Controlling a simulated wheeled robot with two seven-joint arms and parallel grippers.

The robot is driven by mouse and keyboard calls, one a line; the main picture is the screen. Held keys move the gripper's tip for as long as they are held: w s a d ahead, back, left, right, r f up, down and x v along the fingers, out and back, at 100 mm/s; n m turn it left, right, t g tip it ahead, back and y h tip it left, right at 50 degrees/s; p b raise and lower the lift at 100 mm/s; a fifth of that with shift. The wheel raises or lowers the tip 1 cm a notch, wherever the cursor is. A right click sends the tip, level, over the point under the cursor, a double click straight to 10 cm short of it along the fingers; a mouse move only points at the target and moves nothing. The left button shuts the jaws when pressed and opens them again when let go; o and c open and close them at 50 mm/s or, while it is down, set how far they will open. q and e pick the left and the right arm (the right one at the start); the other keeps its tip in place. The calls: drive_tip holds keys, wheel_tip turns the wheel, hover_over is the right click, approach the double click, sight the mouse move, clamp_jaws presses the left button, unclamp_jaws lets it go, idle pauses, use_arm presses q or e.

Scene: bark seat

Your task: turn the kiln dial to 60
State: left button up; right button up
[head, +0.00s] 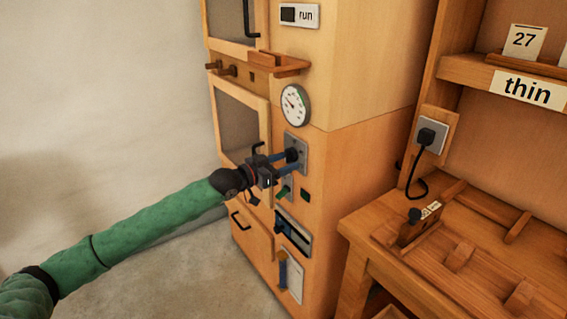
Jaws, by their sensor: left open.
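The kiln (345,70) is a tall pale wooden cabinet in the middle of the head view. A black knob (292,155), which looks like the kiln dial, sits on a grey plate (301,143) on its front. A round white gauge (295,105) with a needle is above it; its figures are too small to read. My left gripper (288,162) is open, with its blue fingers reaching to the knob, one on the upper left and one on the lower right. I cannot tell whether they touch it. The knob's markings are not readable. My right gripper is out of view.
Below the knob are a green-handled control (284,191), a dark slotted panel (292,232) and a blue handle (283,271). A small wooden shelf (278,65) juts out above the gauge. A wooden bench (450,235) with a plugged socket (430,137) stands right.

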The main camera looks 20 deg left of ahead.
use_arm(q)
drive_tip(key=v, duration=0.7)
drive_tip(key=shift+s+a+b, duration=0.2)
drive_tip(key=shift+s+b, duration=0.05)
drive_tip(key=shift+b, duration=0.1)
